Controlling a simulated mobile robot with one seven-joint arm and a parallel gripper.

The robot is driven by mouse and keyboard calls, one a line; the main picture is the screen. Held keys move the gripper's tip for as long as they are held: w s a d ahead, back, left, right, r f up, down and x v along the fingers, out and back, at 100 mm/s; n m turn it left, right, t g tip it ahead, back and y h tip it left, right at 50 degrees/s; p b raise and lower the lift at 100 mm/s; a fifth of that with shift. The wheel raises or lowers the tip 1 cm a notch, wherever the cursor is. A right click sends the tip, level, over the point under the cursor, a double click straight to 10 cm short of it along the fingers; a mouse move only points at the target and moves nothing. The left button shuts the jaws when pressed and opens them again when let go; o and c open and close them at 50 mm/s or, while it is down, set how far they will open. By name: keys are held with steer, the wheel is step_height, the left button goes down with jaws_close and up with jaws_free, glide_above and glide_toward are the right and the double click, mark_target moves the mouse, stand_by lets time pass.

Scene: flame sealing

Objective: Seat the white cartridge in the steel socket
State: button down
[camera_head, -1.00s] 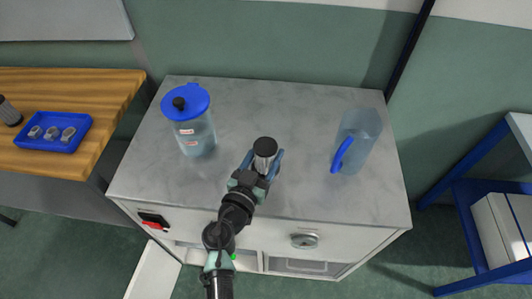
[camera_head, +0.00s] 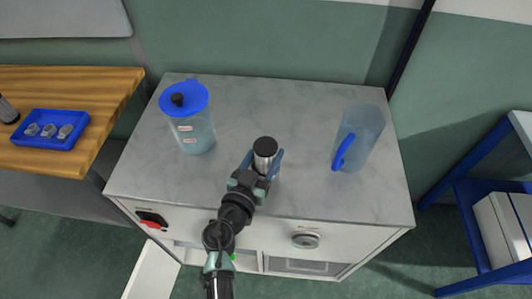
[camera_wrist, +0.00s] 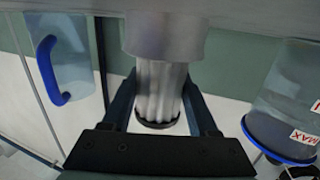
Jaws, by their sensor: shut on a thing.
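The white cartridge (camera_wrist: 160,88) is pleated, with a dark end cap. My gripper (camera_wrist: 160,108) is shut around it, one finger on each side. In the head view my gripper (camera_head: 263,162) holds the cartridge (camera_head: 265,147) upright, black cap up, near the middle of the worktop. The wrist view is upside down. It shows the steel socket (camera_wrist: 165,38), a broad grey cylinder, at the cartridge's lower end, in line with it. The socket's rim hides that end, and I cannot tell how deep it sits. In the head view my gripper mostly hides the socket.
A jug with a blue lid (camera_head: 185,98) stands left on the grey worktop (camera_head: 300,100). A clear pitcher with a blue handle (camera_head: 368,130) stands right. A blue tray with small grey parts (camera_head: 40,142) lies on a wooden table. The worktop's back middle is clear.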

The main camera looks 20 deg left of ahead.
steer(key=shift+f, duration=0.2)
steer(key=shift+c, duration=0.4)
jaws_free()
steer(key=shift+r+p, duration=3)
steer(key=shift+r, duration=1.55)
